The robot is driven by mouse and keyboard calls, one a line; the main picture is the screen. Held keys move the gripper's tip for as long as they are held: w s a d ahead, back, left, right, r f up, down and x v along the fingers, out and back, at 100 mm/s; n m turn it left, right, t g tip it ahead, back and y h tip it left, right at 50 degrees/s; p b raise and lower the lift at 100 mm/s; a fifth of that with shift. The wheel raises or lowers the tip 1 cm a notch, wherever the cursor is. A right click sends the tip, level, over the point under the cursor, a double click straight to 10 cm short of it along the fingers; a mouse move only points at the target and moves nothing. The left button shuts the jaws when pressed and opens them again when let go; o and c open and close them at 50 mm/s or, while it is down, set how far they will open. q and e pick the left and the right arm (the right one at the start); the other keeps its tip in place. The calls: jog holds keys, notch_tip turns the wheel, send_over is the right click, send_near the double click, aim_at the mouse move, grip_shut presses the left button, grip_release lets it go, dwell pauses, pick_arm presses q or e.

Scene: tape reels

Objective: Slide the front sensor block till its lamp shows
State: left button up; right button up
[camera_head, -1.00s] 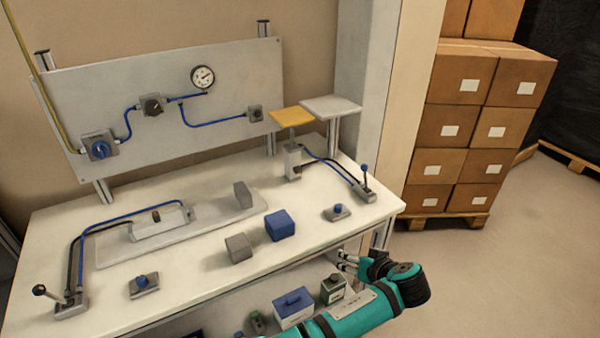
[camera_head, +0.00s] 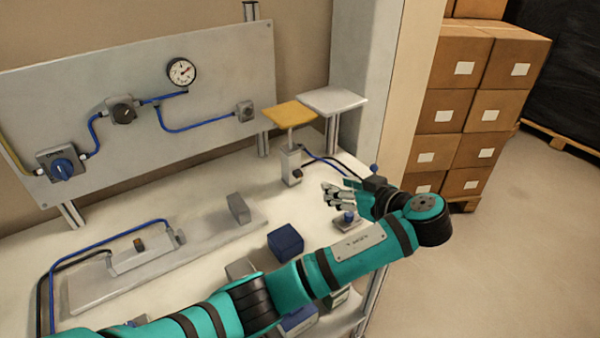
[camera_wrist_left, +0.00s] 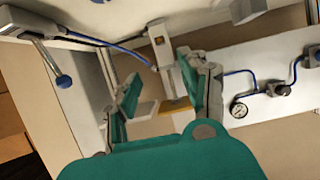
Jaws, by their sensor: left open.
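My left gripper (camera_head: 329,194) is open and empty above the right part of the bench, with its fingertips pointing left. The upright cylinder (camera_head: 290,160) stands beyond the fingertips, apart from them, under a yellow plate (camera_head: 290,114). A small dark sensor block (camera_head: 297,174) sits on its side. In the left wrist view the cylinder lies between the open fingers (camera_wrist_left: 166,95), and the block (camera_wrist_left: 158,40) shows brownish orange. Another small brown block (camera_head: 139,244) sits on the flat-lying cylinder (camera_head: 145,254) at left. I cannot tell whether either block's lamp is lit. My right gripper is out of view.
A blue block (camera_head: 286,242) and a grey block (camera_head: 239,208) stand on the bench left of my gripper. A blue-tipped lever (camera_head: 375,170) and hose are close by. A grey plate (camera_head: 332,101) stands behind.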

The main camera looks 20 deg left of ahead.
aim_at(300, 174)
pick_arm(q)
jog(key=b+x, duration=0.3)
jog(key=x, duration=0.4)
jog(key=shift+w+a+f, duration=0.1)
jog(key=shift+a+f, duration=0.2)
jog(key=p+x, duration=0.1)
jog(key=x, duration=0.5)
jog(key=shift+w+a+p, duration=0.3)
jog(key=shift+p, duration=0.1)
jog(key=shift+w+a+f, duration=0.2)
jog(key=shift+a+f, duration=0.1)
grip_shut()
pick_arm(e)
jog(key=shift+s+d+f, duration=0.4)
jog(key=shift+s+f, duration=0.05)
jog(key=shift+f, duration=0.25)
